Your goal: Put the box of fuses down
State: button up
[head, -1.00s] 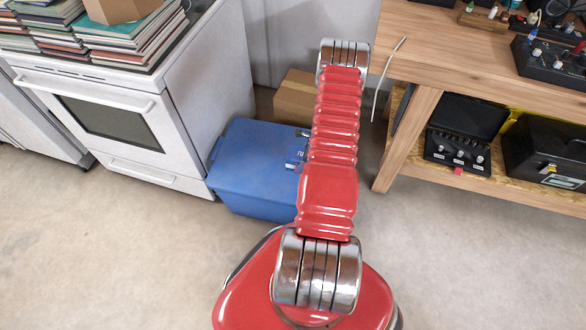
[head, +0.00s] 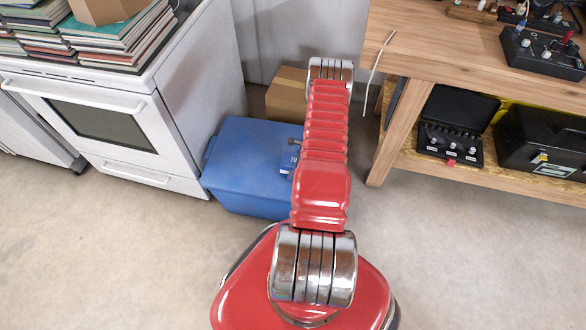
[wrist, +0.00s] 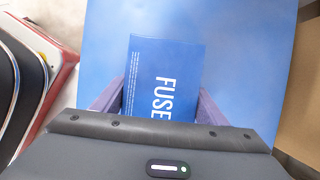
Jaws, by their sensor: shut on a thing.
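The box of fuses (wrist: 163,76) is blue with white "FUSE" lettering, and a small part of it (head: 289,162) shows left of my red arm in the head view. My gripper (wrist: 160,104) is shut on it, with a purple-grey finger on each side. The box is over the blue lid of a large blue bin (head: 236,172), which also fills the middle of the wrist view (wrist: 240,50). I cannot tell whether the box touches the lid. My arm hides most of the gripper in the head view.
A white stove (head: 197,105) with stacked books (head: 120,45) stands left of the bin. A cardboard box (head: 286,92) is behind it. A wooden workbench (head: 420,45) with black cases (head: 545,145) below is at right. The lid left of the gripper is clear.

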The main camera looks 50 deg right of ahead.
jog(key=shift+f, duration=0.55)
jog(key=shift+f, duration=0.1)
jog(key=o, duration=1.2)
jog(key=v, duration=1.2)
jog(key=shift+w, duration=0.15)
